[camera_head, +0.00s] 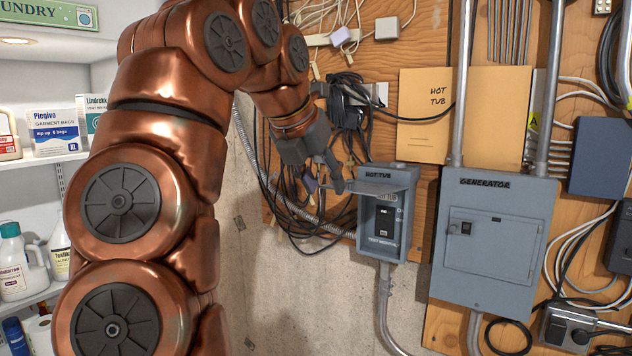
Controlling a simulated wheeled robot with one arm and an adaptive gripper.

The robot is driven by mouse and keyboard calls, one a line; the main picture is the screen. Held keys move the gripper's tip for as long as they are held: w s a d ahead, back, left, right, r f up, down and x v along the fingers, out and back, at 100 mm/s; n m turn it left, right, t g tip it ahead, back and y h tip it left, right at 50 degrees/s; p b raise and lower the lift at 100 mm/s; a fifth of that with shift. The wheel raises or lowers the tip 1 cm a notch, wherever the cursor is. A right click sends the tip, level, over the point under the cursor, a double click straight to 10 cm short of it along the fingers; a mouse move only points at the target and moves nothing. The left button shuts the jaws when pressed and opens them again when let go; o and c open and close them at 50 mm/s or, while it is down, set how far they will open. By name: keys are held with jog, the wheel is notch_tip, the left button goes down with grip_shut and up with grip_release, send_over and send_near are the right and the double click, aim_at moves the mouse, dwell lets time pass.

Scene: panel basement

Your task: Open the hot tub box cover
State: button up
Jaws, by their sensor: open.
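The grey hot tub box (367,215) is mounted on the wall right of centre, with "HOT TUB" lettered on its top. Its cover (378,188) is swung up and sticks out toward me like a near-level flap. The black switches inside show below it, with "TEST MONTHLY" lettered under them. My gripper (339,182) is at the left, outer end of the raised cover, its fingers pointing down and right. It is open with nothing seen between the fingers. I cannot tell whether a finger touches the cover.
A grey generator panel (482,270) hangs to the right, with conduits above it. Loose black cables (285,210) hang behind my gripper. Shelves with bottles and boxes (58,132) stand at the left. A conduit (384,300) runs down below the hot tub box.

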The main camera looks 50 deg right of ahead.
jog(key=shift+s+a, duration=0.1)
jog(key=shift+a, duration=0.75)
